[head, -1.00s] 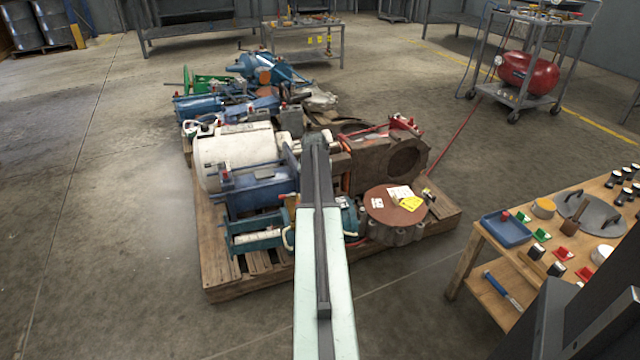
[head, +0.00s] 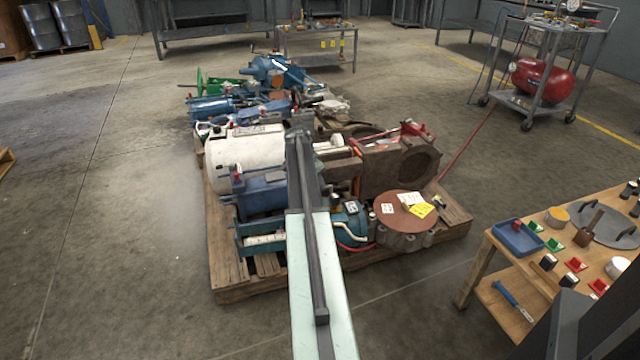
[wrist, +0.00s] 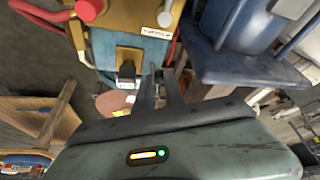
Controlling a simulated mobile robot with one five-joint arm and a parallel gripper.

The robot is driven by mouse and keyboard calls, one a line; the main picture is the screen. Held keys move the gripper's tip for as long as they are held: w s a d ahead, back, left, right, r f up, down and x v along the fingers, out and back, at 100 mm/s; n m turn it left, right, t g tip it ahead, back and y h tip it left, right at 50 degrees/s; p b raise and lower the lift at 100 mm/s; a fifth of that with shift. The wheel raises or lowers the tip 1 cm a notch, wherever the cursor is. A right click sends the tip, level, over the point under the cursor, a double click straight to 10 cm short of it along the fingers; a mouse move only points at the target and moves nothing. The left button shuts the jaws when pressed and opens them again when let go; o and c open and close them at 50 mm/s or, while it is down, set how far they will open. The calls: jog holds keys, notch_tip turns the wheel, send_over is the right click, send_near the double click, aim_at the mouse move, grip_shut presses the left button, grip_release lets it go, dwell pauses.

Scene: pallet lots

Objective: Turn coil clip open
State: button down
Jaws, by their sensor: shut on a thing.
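In the wrist view a brass-and-blue unit (wrist: 116,38) with a red knob (wrist: 90,9) and a white label fills the upper left. In the head view my own arm hides the gripper and the clip.
The wooden pallet (head: 232,280) is crowded with machine parts, among them a white cylinder (head: 232,158) and a round brown-topped flange (head: 402,218). A wooden workbench (head: 478,270) with small parts stands at right.

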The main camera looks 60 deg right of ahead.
jog(key=shift+d+m, duration=0.25)
jog(key=shift+m, duration=0.25)
jog(key=c, duration=1.4)
grip_release()
jog(key=p+v, duration=0.7)
jog(key=shift+w+r, duration=0.2)
jog(key=shift+r, duration=0.15)
jog(key=shift+a, duration=0.15)
